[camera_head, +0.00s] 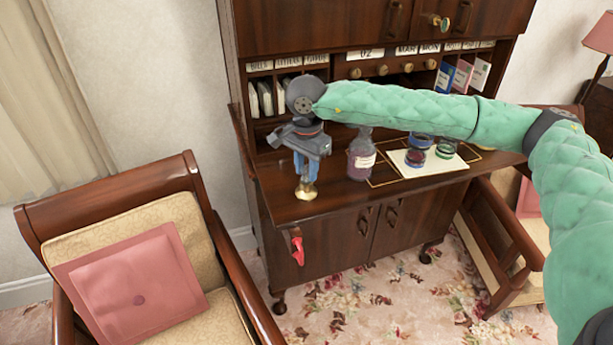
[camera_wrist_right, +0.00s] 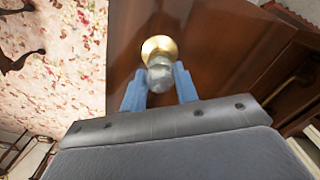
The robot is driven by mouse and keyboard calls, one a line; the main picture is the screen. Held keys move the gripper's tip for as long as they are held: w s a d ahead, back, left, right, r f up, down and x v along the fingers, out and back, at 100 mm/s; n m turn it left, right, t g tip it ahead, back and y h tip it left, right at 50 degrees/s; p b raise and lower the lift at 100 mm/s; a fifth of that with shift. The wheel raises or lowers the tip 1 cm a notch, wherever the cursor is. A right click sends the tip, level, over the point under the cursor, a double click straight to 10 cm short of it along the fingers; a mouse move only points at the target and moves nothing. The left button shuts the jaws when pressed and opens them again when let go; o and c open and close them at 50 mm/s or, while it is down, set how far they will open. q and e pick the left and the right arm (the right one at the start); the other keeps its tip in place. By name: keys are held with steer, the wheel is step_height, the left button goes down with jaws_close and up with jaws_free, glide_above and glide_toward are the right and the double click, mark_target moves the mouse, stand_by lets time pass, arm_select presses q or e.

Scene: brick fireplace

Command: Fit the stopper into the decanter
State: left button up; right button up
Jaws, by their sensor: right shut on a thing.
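The stopper (camera_head: 306,191) has a gold, flared end and, in the right wrist view, a clear greyish knob (camera_wrist_right: 160,73). My right gripper (camera_head: 306,174) is shut on the knob with its blue fingers, and the gold end points down. It is at the front left of the desk top; I cannot tell whether the gold end touches the wood. The decanter (camera_head: 361,160) appears to be the glass bottle with dark purple contents and a pale label, standing upright to the right of the gripper. My arm hides its top. My left gripper is not in view.
Pigeonholes with papers (camera_head: 288,90) rise behind. A red tassel (camera_head: 297,247) hangs at the desk's front. A chair (camera_head: 150,250) stands at the left. The desk's front left edge is close to the stopper.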

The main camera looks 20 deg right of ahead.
mark_target(307, 166)
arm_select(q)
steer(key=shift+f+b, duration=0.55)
arm_select(e)
steer(key=shift+r, duration=1.6)
steer(key=shift+r, duration=0.4)
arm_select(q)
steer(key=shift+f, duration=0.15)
